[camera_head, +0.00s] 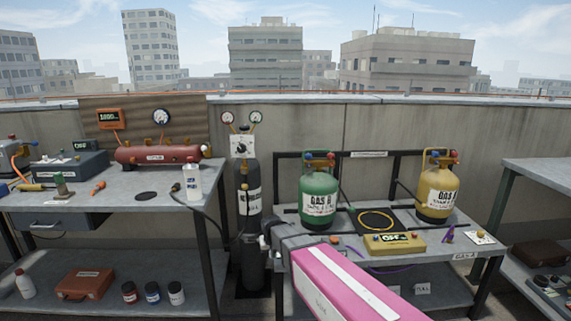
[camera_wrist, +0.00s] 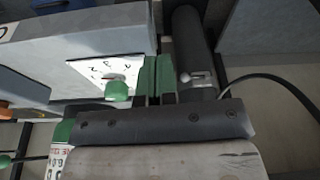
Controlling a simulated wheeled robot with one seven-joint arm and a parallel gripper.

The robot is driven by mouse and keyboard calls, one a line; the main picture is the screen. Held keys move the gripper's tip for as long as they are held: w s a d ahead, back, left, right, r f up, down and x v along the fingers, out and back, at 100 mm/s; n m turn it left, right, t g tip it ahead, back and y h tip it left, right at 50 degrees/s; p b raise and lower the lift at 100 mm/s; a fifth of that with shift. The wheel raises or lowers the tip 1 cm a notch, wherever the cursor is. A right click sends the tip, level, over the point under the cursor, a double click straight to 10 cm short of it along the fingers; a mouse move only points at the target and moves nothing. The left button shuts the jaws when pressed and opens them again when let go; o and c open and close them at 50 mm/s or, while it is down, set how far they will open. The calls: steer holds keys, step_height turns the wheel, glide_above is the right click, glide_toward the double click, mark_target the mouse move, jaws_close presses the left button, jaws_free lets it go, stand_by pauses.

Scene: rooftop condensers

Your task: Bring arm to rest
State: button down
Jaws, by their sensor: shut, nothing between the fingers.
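My gripper (camera_wrist: 157,76) shows in the wrist view with its two green fingertips together and nothing between them. The fingertips are beside a white plate (camera_wrist: 92,72) with a green knob (camera_wrist: 117,91) on it; I cannot tell whether they touch it. In the head view my pink arm (camera_head: 345,285) reaches in from the bottom over the front left of the right-hand bench (camera_head: 345,240). Its far end is near the dark nitrogen cylinder (camera_head: 250,190); the fingertips are hard to make out there.
The left bench (camera_head: 105,195) holds a red tank (camera_head: 160,154) and a white container (camera_head: 193,182). A hose (camera_wrist: 270,82) curves right in the wrist view.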

steer(key=s+d+r+m+g, duration=0.1)
steer(key=s+d, duration=0.7)
steer(key=d, duration=0.4)
steer(key=s+d+g, duration=0.2)
steer(key=s+d, duration=0.7)
steer(key=d, duration=0.3)
steer(key=shift+s+d+r+m, duration=0.15)
steer(key=shift+d+r+m, duration=0.25)
